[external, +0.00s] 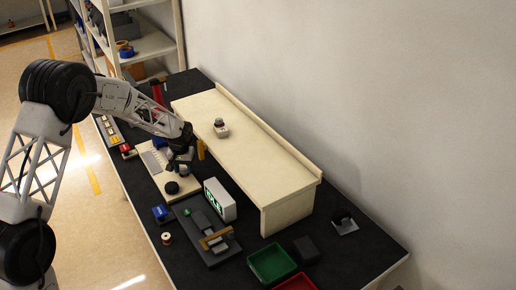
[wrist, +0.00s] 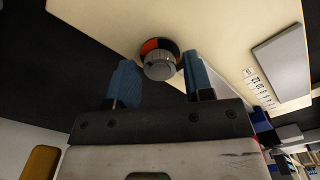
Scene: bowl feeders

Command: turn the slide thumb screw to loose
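A round grey knob (wrist: 160,66), which I take to be the slide thumb screw, stands on a beige board (wrist: 222,30) in the wrist view. A dark disc with a red-orange segment shows behind it. My gripper (wrist: 161,82) is open, with one blue finger on each side of the knob. No contact is clear, and the fingertips look short of its far side. In the external view my gripper (external: 178,168) is low over the beige board (external: 184,190). A black round part (external: 171,187) is on the board; I cannot tell whether it is the same knob.
A grey plate (wrist: 281,62) and a printed scale (wrist: 257,86) lie on the board. A long beige shelf (external: 245,145) stands to the right of my gripper. A green display box (external: 220,199) and a dark fixture (external: 208,236) are close by in front.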

